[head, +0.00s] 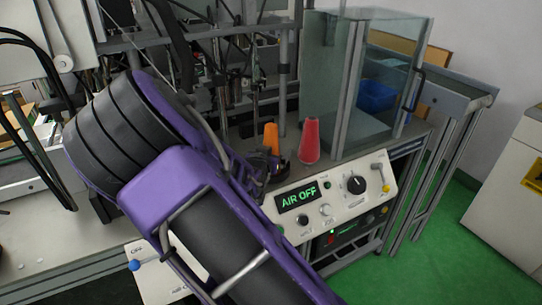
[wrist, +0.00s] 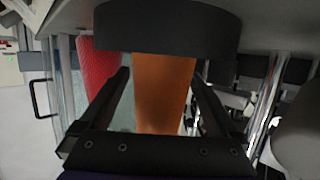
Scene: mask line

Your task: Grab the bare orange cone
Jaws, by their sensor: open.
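The bare orange cone (head: 271,138) stands upright on the bench behind the control panel, left of a red-covered cone (head: 310,140). In the wrist view, which looks upside down, the orange cone (wrist: 162,95) fills the middle, between the two dark fingers of my gripper (wrist: 160,80). My gripper is open, with a finger on each side of the cone and a visible gap on both sides. The cone's wide end meets a dark round piece at the top of that view.
The red cone (wrist: 98,65) is close beside the left finger in the wrist view. A glass case (head: 345,80) stands behind and right of the cones. The control panel (head: 335,200) reading AIR OFF is in front. Metal posts and cables crowd the back.

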